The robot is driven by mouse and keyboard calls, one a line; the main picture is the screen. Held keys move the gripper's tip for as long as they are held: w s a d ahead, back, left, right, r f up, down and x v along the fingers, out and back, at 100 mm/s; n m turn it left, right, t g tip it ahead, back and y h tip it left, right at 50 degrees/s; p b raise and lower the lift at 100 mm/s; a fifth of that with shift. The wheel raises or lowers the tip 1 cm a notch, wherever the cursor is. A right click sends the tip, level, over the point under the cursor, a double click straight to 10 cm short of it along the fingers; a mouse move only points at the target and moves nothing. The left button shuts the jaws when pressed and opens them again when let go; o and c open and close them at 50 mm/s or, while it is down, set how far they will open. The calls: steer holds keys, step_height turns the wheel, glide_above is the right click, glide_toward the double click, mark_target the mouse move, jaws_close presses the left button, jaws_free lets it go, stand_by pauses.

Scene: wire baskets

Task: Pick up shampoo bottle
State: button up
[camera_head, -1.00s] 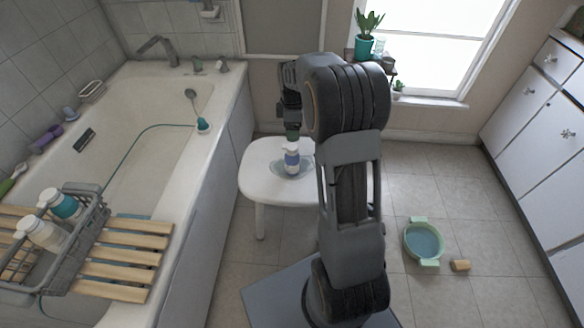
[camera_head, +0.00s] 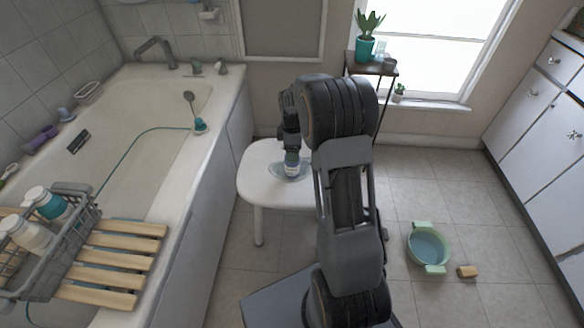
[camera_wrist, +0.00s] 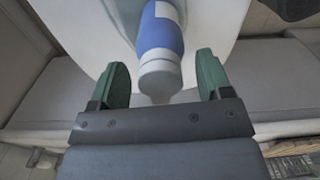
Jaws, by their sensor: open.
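A small bottle with a blue band and a white end (camera_wrist: 160,38) stands on a white stool. In the head view the bottle (camera_head: 291,168) shows just below my gripper (camera_head: 290,150), its upper part hidden by the gripper. In the wrist view my gripper (camera_wrist: 160,80) is open. Its two green fingers stand on either side of the bottle's white end, with a gap on each side. In the head view, other bottles (camera_head: 48,203) sit in a grey wire basket at the left; I cannot read any labels.
The white stool (camera_head: 258,190) stands beside the bathtub (camera_head: 190,160). The wire basket (camera_head: 75,240) rests on a wooden slatted rack (camera_head: 115,265) across the tub. A green basin (camera_head: 428,245) and a small tan block (camera_head: 467,272) lie on the floor at right.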

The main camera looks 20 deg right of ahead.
steer(key=shift+r, duration=0.1)
jaws_close()
stand_by(0.6)
